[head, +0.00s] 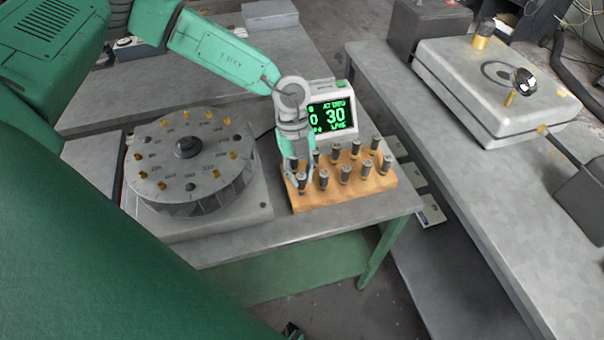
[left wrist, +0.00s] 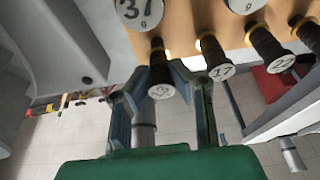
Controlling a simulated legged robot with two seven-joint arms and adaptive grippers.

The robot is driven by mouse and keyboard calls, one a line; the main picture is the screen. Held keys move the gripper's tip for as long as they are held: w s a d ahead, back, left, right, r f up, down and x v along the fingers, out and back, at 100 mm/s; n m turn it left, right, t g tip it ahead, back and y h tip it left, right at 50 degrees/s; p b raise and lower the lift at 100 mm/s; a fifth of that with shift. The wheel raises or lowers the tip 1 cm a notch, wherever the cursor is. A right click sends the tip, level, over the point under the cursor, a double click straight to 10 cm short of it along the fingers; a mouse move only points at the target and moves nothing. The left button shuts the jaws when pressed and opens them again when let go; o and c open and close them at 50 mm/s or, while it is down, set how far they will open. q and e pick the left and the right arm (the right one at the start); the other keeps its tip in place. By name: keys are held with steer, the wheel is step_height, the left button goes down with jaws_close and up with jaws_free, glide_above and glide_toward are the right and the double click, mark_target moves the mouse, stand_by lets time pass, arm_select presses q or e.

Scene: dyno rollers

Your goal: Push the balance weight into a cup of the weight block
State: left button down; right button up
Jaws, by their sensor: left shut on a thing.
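The weight block (head: 345,192) is a wooden block near the front edge of the grey table, with several dark cylindrical weights upright in rows. My left gripper (head: 300,186) points down at its front left corner. It is shut on a dark balance weight (head: 301,179) with a pale numbered top. In the left wrist view my left gripper (left wrist: 162,80) has a finger on each side of this balance weight (left wrist: 160,88). The weight looks upright at the block's edge, in line with its neighbours. How deep it sits in its cup I cannot tell. My right gripper is not in view.
A round grey drum (head: 190,165) with brass pegs stands left of the block. A display (head: 332,115) reading 30 stands behind it. Neighbouring weights (left wrist: 216,62) stand close beside the held one. Another bench (head: 440,150) with a grey case (head: 495,95) is at the right.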

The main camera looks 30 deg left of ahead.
arm_select(q)
steer(key=shift+d+f, duration=0.15)
steer(key=shift+f, duration=0.1)
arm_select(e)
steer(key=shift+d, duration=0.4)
arm_select(q)
steer(key=shift+a+f, duration=0.2)
steer(key=shift+f, duration=0.05)
steer(key=c, duration=1.4)
jaws_free()
steer(key=shift+o, duration=0.2)
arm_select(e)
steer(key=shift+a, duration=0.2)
arm_select(q)
steer(key=shift+d, duration=0.1)
steer(key=shift+r, duration=0.2)
steer(key=v, duration=1.1)
steer(key=shift+r, duration=0.25)
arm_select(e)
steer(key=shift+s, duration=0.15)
